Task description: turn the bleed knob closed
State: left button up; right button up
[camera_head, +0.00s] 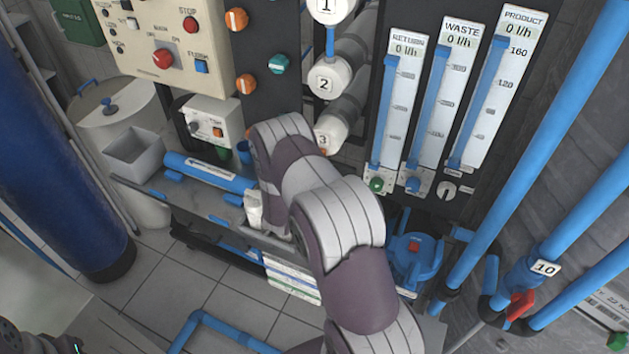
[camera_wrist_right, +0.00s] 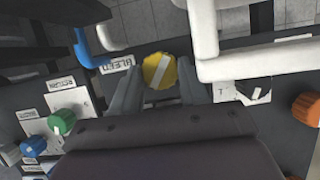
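The bleed knob (camera_wrist_right: 160,70) is a round yellow knob with a pale stripe running diagonally across its face. It shows in the right wrist view beside a white BLEED label (camera_wrist_right: 118,63). My right gripper (camera_wrist_right: 160,82) is open, with one finger on each side of the knob at its near edge. I cannot tell whether either finger touches it. No object is gripped. In the head view my right arm reaches up to the panel and hides the bleed knob and the right gripper. My left gripper is not in view.
A green knob (camera_wrist_right: 62,121), a blue knob (camera_wrist_right: 33,145) and an orange knob (camera_wrist_right: 307,108) are on the same panel. White pipes (camera_wrist_right: 255,62) run close to the right. In the head view, flow meters (camera_head: 440,95) stand right of my arm and a blue pipe (camera_head: 208,172) lies left.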

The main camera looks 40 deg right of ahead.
jog(key=c, duration=0.5)
jog(key=shift+o, duration=0.2)
jog(key=shift+s+d+f+m+t+y+b, duration=0.1)
jog(key=shift+m+t+y+b, duration=0.2)
jog(key=shift+m+t+b, duration=0.75)
jog(key=shift+s+f+m+t+y+b, duration=0.1)
jog(key=shift+m+t+y+b, duration=0.3)
jog(key=shift+m+b, duration=1.25)
jog(key=shift+n+b, duration=0.3)
jog(key=shift+b, duration=0.1)
jog(key=o, duration=1.1)
jog(key=shift+r, duration=0.1)
jog(key=shift+c, duration=0.2)
